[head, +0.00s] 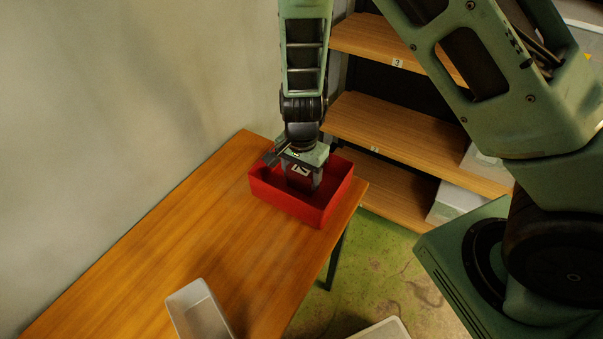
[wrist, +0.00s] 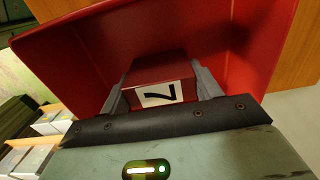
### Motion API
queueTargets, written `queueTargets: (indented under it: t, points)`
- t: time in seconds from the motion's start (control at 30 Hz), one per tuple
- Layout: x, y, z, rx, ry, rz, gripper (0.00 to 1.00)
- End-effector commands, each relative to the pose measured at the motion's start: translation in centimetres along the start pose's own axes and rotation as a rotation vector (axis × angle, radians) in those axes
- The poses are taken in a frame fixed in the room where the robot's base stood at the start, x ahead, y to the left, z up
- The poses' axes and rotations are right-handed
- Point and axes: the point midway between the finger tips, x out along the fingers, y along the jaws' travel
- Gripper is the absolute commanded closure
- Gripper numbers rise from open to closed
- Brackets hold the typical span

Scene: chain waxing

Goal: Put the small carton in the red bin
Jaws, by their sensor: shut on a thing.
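The red bin (head: 285,203) stands near the far right end of the wooden table; its red wall (wrist: 75,62) fills much of the wrist view. My gripper (head: 301,181) points down inside the bin's outline. In the wrist view the grey fingers of my gripper (wrist: 160,88) are shut on the small carton (wrist: 160,70), one finger on each side. The carton looks dark red, with a white label bearing a black mark like a 7. The carton's underside is hidden, so I cannot tell whether it touches the bin floor.
The wooden table (head: 170,230) is mostly bare. A pale open tray (head: 200,312) stands at its near edge. Wooden shelves (head: 410,135) with pale boxes (head: 456,202) stand beyond the table at the right. Another pale object (head: 385,329) is cut off at the bottom.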

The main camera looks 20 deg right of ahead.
Motion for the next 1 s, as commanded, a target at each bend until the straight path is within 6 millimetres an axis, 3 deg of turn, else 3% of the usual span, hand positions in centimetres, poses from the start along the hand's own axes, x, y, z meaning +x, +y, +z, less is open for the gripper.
queueTargets:
  t: [0.23,0.27,0.33,0.73,1.0]
  points:
    - [0.3,0.0,0.0,0.000,0.000,0.000,0.60]
    - [0.3,0.0,0.0,0.000,0.000,0.000,0.34]
    - [0.2,0.0,0.0,-0.001,0.000,0.000,0.15]
    - [-0.6,0.0,0.0,-0.001,0.001,-0.001,0.15]
    - [-5.7,-0.1,0.1,-0.003,0.001,-0.005,0.15]
